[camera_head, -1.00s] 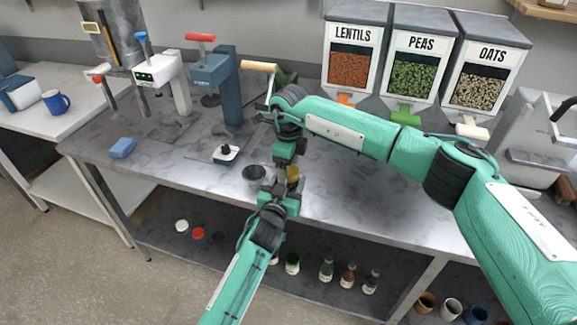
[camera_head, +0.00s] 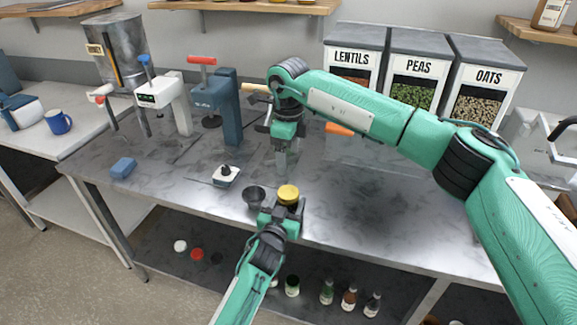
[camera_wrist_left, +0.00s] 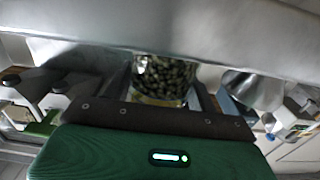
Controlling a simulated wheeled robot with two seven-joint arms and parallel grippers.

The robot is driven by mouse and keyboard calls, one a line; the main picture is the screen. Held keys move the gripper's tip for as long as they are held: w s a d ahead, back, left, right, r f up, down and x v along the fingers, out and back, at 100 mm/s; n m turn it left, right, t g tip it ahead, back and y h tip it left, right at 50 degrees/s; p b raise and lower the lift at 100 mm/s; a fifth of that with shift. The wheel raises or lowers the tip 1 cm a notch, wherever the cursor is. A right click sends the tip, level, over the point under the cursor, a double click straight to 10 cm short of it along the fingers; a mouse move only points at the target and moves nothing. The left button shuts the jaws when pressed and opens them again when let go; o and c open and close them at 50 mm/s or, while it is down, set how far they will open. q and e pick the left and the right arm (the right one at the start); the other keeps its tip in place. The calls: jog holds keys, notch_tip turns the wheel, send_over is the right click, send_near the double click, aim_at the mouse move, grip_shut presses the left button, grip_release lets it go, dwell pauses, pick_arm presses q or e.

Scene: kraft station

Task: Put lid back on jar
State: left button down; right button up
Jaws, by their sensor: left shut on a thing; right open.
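The jar (camera_wrist_left: 165,72) shows in the left wrist view as clear glass with dark round contents, between the fingers of my left gripper. My left gripper (camera_head: 284,209) is shut on it near the front edge of the steel table. The yellow lid (camera_head: 288,193) shows at the top of the jar in the head view and appears to sit on it.
A dark metal funnel or cup (camera_head: 254,197) stands just left of the jar. A white block with a black knob (camera_head: 226,175) and a blue sponge (camera_head: 122,167) lie further left. Dispensers (camera_head: 415,75) stand at the back. The table right of the jar (camera_head: 370,205) is clear.

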jog(key=shift+r, duration=0.25)
pick_arm(q)
jog(key=shift+c, duration=1.9)
grip_release()
jog(key=b+v, duration=0.2)
jog(key=v, duration=1.1)
jog(key=shift+s, duration=0.35)
pick_arm(e)
notch_tip(320, 180, down, 2)
jog(key=shift+f, duration=0.15)
pick_arm(q)
jog(key=shift+a, duration=0.15)
